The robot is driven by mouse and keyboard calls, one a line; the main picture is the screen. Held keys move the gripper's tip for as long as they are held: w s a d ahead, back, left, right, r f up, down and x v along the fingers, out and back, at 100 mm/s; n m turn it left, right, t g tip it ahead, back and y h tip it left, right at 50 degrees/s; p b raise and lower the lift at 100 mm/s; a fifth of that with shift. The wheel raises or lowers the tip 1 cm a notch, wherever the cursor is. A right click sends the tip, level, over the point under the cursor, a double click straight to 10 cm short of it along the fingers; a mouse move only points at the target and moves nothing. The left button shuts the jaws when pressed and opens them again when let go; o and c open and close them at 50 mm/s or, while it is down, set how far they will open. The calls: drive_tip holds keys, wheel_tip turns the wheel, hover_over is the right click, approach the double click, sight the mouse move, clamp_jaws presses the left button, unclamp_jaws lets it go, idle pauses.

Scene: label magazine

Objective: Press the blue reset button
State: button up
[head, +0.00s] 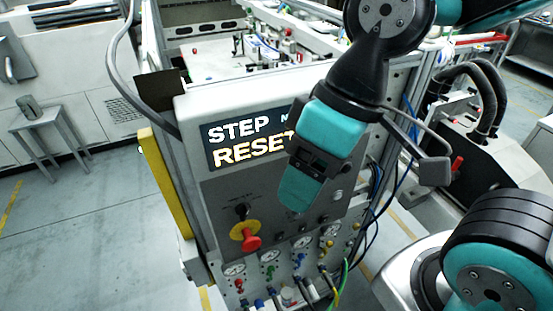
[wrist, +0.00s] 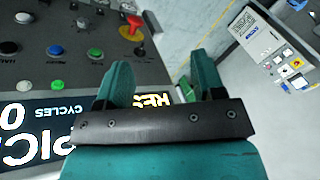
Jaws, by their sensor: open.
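In the head view my gripper and arm cover that part of the panel, and I cannot make out the blue button. My gripper (wrist: 162,75) is open and empty, its two teal fingers spread apart, to the right of the blue button in the wrist view. In the head view my gripper (head: 301,188) hangs in front of the panel, over the display's lower right; I cannot tell its distance from the panel.
The display (head: 238,142) reads "STEP" and "RESET", partly covered. A red emergency knob (head: 250,241) on a yellow base juts from the panel. A green button (wrist: 95,53) and a white button (wrist: 55,50) sit near the blue one. Gauges and hoses (head: 290,262) lie below.

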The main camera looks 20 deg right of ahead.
clamp_jaws()
idle(1.7)
